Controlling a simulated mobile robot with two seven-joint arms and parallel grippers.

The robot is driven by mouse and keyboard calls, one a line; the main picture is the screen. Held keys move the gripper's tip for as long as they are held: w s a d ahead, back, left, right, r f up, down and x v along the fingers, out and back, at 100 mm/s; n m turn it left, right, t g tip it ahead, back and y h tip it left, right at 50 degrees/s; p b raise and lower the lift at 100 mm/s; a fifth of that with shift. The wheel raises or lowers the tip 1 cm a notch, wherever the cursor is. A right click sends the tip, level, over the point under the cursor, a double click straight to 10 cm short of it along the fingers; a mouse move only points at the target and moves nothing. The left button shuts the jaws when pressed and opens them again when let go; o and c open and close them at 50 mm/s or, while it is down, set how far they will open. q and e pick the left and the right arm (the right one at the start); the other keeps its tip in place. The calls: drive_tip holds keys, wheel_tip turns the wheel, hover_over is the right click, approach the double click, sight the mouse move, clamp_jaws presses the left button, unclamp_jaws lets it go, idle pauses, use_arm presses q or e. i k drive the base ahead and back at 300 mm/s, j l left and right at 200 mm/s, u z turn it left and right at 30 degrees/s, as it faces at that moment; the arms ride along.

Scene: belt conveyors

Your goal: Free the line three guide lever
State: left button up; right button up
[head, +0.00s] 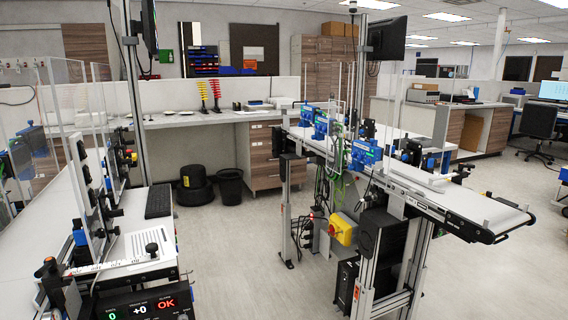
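No guide lever can be clearly picked out, and I cannot tell which line is line three. A belt conveyor (478,207) runs from the right foreground back toward the middle, with blue units (363,155) and small black fittings along its side. A second line (140,240) stands at the left, with clear upright panels and black brackets and knobs (112,190). Fittings on both lines are too small or overlapped to tell apart. Neither of my grippers shows in the head view.
A yellow and red switch (343,229) hangs under the conveyor beside cables. Black bins (229,187) stand by the back counter (210,116). The floor (240,265) between the lines is clear.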

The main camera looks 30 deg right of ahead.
sight(460, 166)
drive_tip(key=z, duration=2)
drive_tip(key=i+l+z, duration=0.1)
drive_tip(key=i, duration=0.3)
